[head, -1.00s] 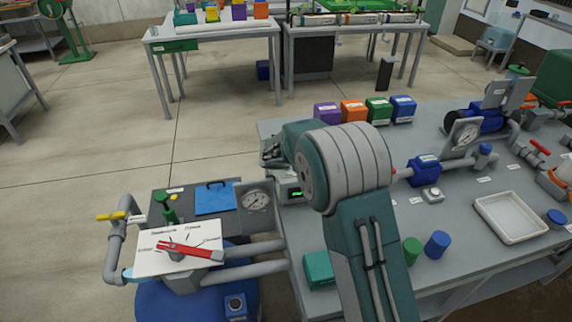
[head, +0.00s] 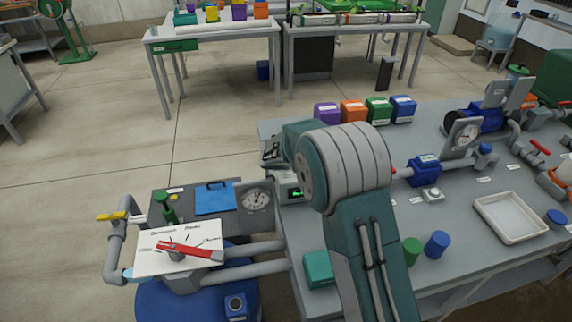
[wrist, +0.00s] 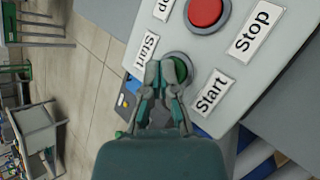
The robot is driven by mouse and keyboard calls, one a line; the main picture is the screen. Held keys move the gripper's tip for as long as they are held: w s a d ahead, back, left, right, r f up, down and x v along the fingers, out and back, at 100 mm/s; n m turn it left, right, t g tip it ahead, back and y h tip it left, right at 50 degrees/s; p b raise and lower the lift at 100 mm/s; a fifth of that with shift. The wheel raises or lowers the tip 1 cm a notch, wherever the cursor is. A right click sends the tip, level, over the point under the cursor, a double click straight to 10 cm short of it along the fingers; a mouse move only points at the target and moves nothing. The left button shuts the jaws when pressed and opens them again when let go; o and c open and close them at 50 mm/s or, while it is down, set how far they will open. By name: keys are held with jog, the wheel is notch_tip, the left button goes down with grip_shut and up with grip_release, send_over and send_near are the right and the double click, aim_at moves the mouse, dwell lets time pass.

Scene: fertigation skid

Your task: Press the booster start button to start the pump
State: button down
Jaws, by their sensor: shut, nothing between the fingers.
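In the wrist view, a green button (wrist: 181,68) sits in a grey ring on a light grey panel, with "Start" labels (wrist: 211,92) on both sides. My gripper (wrist: 167,72) is shut and empty, its fingertips at the green button and covering part of it. I cannot tell whether they touch it or whether it is pressed in. A red button (wrist: 206,12) sits above it, beside a "Stop" label (wrist: 248,29).
In the head view, a small green display (head: 297,193) shows left of my arm. A gauge (head: 257,200) and a red-handled selector plate (head: 180,248) stand at the left. The bench (head: 465,255) holds a white tray (head: 510,217), a blue cylinder (head: 437,244) and several coloured boxes behind my arm.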

jog(key=shift+r, duration=0.55)
jog(key=shift+r, duration=2.55)
